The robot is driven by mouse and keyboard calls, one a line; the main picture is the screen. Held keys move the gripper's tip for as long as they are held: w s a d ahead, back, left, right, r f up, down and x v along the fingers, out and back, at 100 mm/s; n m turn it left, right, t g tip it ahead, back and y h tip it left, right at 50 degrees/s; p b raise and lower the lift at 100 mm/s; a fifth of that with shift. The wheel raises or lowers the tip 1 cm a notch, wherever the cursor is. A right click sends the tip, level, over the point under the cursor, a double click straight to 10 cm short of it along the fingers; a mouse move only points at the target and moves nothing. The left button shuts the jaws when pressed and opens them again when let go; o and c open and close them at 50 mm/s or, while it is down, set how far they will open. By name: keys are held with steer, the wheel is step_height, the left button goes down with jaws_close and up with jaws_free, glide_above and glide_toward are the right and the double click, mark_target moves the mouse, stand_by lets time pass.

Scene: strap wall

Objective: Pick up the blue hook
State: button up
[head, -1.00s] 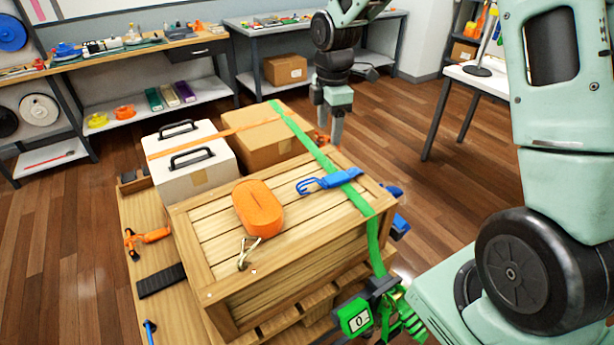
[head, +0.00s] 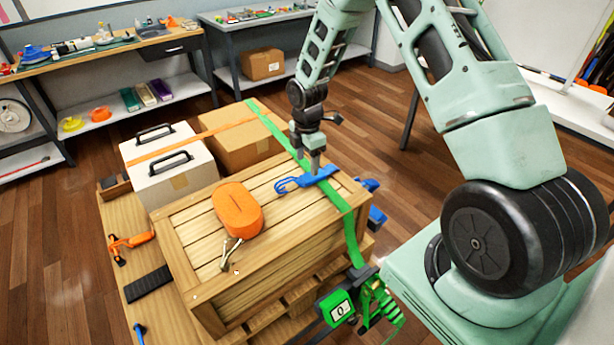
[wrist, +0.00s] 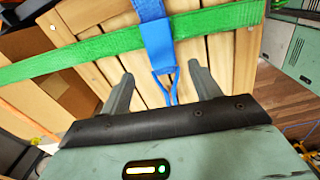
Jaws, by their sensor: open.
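The blue hook (head: 292,184) lies on top of the wooden crate (head: 190,229), joined to a short blue strap that passes the green strap (head: 275,130). In the wrist view the hook (wrist: 165,82) is a blue wire loop pointing toward my palm, with the blue strap (wrist: 155,35) beyond it. My gripper (head: 316,172) is above the crate top, close to the hook. In the wrist view my gripper (wrist: 160,75) is open, one finger on each side of the hook, apart from it. The hook's tip is partly hidden by the palm edge.
An orange webbing roll (head: 237,210) with a metal hook lies on the crate to the left. A white case (head: 155,180) and a cardboard box (head: 245,140) stand behind. A green ratchet device (head: 340,304) hangs at the front right corner.

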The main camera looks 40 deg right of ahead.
mark_target(307, 177)
steer(key=shift+s+a+f+p, duration=0.1)
steer(key=shift+f+p, duration=0.6)
steer(key=shift+f, duration=0.65)
steer(key=shift+s+f+p, duration=0.1)
steer(key=shift+f+p, duration=0.6)
steer(key=shift+f, duration=0.6)
steer(key=c, duration=1.1)
